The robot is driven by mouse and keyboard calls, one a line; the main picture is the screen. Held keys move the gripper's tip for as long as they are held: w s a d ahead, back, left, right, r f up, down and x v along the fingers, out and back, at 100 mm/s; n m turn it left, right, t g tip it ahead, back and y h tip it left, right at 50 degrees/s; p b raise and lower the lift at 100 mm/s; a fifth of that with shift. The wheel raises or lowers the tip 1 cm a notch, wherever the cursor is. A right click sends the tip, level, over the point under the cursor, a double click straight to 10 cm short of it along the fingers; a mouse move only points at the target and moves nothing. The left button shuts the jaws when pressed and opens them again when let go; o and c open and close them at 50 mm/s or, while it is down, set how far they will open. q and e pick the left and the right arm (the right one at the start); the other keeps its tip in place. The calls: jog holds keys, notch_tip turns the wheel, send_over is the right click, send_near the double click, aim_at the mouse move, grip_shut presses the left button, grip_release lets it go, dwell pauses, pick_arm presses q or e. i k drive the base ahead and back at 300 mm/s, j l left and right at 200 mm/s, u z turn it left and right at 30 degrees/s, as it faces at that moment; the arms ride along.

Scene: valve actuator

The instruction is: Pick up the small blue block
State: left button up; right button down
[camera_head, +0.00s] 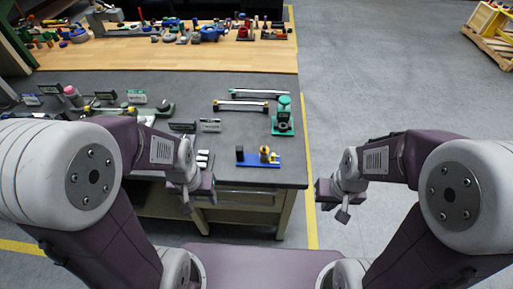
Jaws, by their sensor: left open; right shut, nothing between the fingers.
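A small blue block (262,161), flat like a plate, lies on the grey workbench (330,0) near its front right corner. Yellow and dark parts stand on it. My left gripper (187,205) is open and empty, in front of the bench's front edge, to the left of the blue block and nearer to me. My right gripper (343,214) is shut and empty, to the right of the bench over the floor. Neither gripper touches the block.
A green device (283,118) stands behind the block, with two bar-shaped tools (241,106) to its left. Small signs and parts crowd the bench's left side. A wooden-topped area (150,55) with many items lies behind.

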aim_at(243, 159)
jog(key=j+z, duration=0.15)
jog(key=j, duration=0.2)
jog(key=k+j+z, duration=0.15)
jog(key=j, duration=0.2)
jog(key=k+j+z, duration=0.15)
jog(key=j, duration=0.25)
jog(key=j+z, duration=0.15)
jog(key=j, duration=0.2)
jog(key=k, duration=0.05)
